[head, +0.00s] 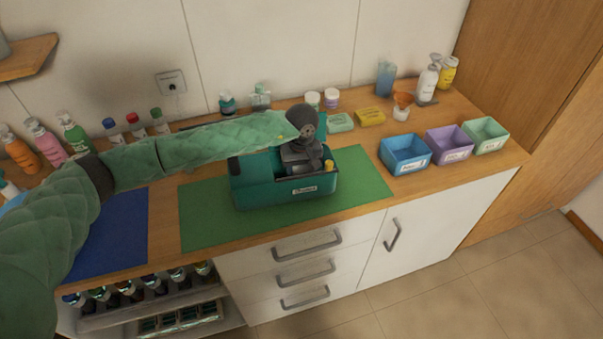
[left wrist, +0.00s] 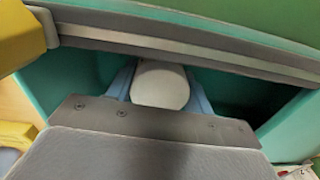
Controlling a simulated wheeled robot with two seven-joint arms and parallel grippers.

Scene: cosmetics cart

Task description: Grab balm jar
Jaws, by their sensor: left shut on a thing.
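A white round-topped thing, which looks like the balm jar (left wrist: 160,84), sits between the two light blue fingers of my left gripper (left wrist: 160,95) in the left wrist view. The fingers are shut on its sides. Only its white top shows; its lower part and any label are hidden. In the head view my left gripper (head: 303,163) points down into the teal box (head: 265,192), and the box wall and wrist hide the fingertips and jar. My right gripper is in neither view.
The teal box stands on a green mat (head: 360,178). Blue (head: 405,158), purple (head: 449,148) and green (head: 486,138) bins stand to the right. Several bottles and jars line the wall. A blue mat (head: 115,230) lies left, partly under my arm.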

